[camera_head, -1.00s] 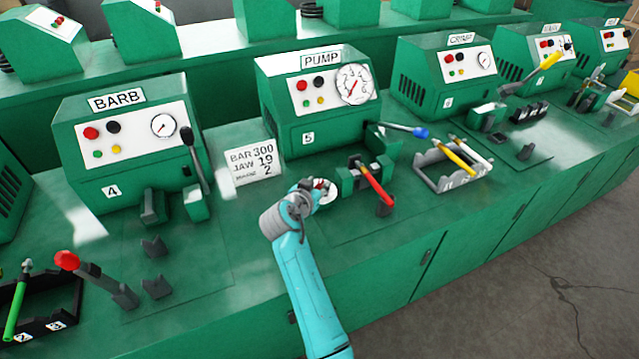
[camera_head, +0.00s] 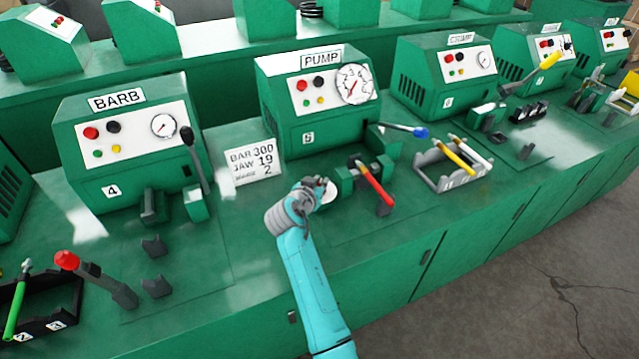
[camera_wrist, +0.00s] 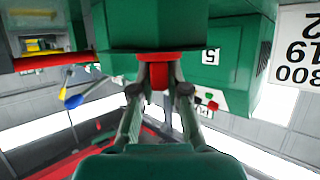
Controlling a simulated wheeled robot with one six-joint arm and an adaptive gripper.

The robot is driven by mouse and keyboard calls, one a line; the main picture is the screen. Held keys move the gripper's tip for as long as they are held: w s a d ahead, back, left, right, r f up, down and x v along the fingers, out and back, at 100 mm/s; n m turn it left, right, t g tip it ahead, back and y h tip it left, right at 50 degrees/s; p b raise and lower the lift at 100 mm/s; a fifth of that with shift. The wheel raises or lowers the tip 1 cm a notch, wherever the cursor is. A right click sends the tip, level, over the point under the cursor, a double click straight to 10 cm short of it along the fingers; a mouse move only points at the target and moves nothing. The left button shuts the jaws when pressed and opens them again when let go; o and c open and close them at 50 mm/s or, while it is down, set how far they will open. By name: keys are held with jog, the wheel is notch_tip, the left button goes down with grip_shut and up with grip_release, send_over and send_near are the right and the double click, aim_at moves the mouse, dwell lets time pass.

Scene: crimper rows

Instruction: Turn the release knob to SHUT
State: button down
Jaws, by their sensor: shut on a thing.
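The red release knob (camera_wrist: 160,76) is between the two fingertips of my gripper (camera_wrist: 160,82) in the wrist view. My gripper is shut on it. In the head view my gripper (camera_head: 316,191) is at a round white plate (camera_head: 329,194) on the front left of the PUMP machine (camera_head: 318,96), and it mostly hides the knob. I cannot read any SHUT mark or tell which way the knob points. The PUMP gauge (camera_head: 354,84) is on the machine's white panel.
A red-handled lever (camera_head: 376,184) stands just right of my gripper, and a blue-tipped lever (camera_head: 405,128) is behind it. A sign (camera_head: 253,165) stands to the left. A grey rack (camera_head: 437,180) holds yellow and white handled tools. The bench front is clear.

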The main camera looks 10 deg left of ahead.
jog(key=shift+d+n+y, duration=0.1)
jog(key=shift+n+y, duration=0.2)
jog(key=shift+y, duration=0.1)
jog(key=n+y, duration=0.3)
jog(key=y, duration=0.1)
jog(key=shift+n+y, duration=0.3)
jog(key=shift+n, duration=0.1)
jog(key=n+g+y, duration=0.1)
jog(key=n+y, duration=0.1)
jog(key=n+g+y, duration=0.1)
jog(key=n+y, duration=0.2)
jog(key=shift+g, duration=0.3)
jog(key=n+g+y, duration=0.4)
jog(key=n, duration=0.1)
jog(key=shift+n+g+y, duration=0.6)
jog(key=shift+n+g, duration=1)
jog(key=shift+g, duration=0.4)
jog(key=shift+s+f, duration=0.1)
jog(key=c, duration=1.2)
grip_release()
jog(key=shift+o, duration=0.2)
